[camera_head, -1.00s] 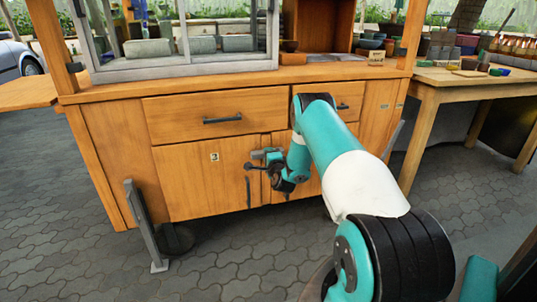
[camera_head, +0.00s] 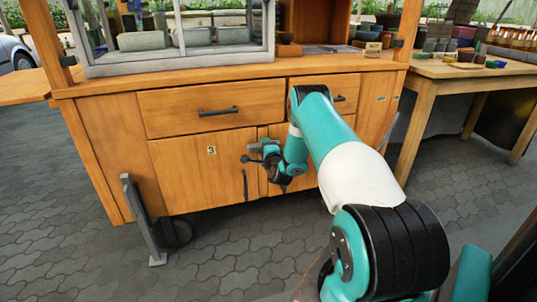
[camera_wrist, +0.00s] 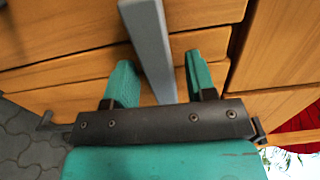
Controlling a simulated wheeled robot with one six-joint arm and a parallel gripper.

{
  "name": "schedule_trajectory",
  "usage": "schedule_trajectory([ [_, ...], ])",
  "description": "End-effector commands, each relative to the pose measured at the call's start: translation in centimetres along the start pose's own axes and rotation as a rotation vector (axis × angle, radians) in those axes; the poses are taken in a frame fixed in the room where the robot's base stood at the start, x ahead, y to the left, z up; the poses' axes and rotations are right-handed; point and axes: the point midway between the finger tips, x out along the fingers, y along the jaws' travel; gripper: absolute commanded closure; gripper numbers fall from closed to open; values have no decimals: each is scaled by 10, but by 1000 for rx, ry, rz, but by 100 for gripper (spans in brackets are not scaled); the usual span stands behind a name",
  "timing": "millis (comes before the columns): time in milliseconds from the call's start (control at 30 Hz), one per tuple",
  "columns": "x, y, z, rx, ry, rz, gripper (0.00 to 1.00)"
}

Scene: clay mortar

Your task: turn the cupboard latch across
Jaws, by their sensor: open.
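The cupboard latch (camera_wrist: 150,40) is a plain grey bar. In the wrist view it runs from the top edge down between the two teal fingers of my gripper (camera_wrist: 158,75). The gripper is open around it, with a gap on either side; I cannot tell whether a finger touches it. In the head view my gripper (camera_head: 262,158) is at the upper part of the wooden cupboard doors (camera_head: 195,175), near the seam between them, and the arm hides much of the right door.
A drawer with a dark handle (camera_head: 218,112) is above the left door. A vertical door handle (camera_head: 245,185) hangs just below my gripper. A grey post (camera_head: 140,220) stands at the left front. A wooden table (camera_head: 440,75) stands at the right. The paved floor in front is clear.

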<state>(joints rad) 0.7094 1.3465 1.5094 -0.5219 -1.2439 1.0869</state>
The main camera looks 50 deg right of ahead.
Motion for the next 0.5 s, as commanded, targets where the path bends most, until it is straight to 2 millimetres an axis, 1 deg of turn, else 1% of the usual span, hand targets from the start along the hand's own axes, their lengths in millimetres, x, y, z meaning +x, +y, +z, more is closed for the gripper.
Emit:
schedule_trajectory([
  [167,-10,3,-1,1,-1,4,49],
  [367,-30,2,-2,5,4,3,49],
  [500,-42,5,0,3,-2,5,49],
])
